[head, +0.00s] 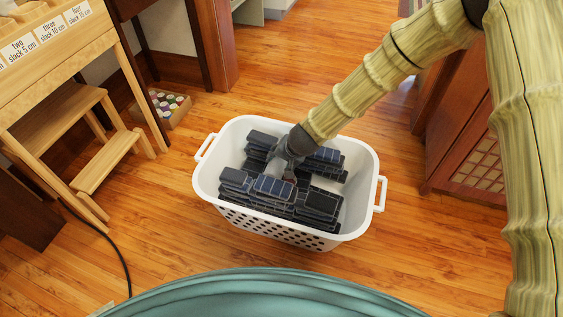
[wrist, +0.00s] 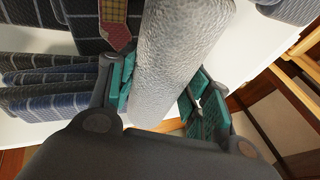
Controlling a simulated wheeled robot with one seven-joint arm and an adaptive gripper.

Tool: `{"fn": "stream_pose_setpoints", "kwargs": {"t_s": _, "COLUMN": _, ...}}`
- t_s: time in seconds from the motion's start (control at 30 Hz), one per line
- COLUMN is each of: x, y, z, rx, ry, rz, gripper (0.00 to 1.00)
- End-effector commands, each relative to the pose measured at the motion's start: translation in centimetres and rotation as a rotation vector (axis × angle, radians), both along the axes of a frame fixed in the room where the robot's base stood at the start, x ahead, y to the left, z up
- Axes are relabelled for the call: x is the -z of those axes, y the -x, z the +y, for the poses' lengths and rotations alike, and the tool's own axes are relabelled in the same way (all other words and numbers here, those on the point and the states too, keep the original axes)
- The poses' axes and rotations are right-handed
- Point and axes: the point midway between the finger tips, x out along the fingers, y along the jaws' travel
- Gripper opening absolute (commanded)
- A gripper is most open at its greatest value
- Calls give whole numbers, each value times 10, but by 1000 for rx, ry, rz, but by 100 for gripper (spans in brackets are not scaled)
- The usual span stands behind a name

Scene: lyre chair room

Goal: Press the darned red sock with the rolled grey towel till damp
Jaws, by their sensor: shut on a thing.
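A rolled grey towel (wrist: 175,60) with a pebbly surface fills the middle of the wrist view. My gripper (wrist: 160,88) is shut around it, a teal-padded finger on each side. The red sock (wrist: 116,22) shows at the top of the wrist view, left of the towel, with a yellowish checked patch at its upper end. Part of the sock may be hidden, and I cannot tell whether the towel touches it. In the head view my gripper (head: 290,158) reaches down into a white laundry basket (head: 365,165), and the towel is hard to make out there.
Folded dark blue checked cloths (head: 308,203) are stacked inside the basket on both sides of my gripper. The basket stands on a wooden floor (head: 165,235). A wooden step stand (head: 75,125) and a box of small rolls (head: 165,105) are left; a dark red cabinet (head: 468,140) is right.

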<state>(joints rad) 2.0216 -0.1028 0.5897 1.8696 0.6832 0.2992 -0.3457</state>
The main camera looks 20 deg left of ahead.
Motion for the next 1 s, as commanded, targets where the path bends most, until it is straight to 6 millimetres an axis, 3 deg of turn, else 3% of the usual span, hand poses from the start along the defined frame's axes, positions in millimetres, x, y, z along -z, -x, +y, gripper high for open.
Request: {"fn": "stream_pose_setpoints", "kwargs": {"t_s": 1.0, "x": 75, "y": 0, "z": 0, "rx": 0, "ry": 0, "rz": 0, "gripper": 20}}
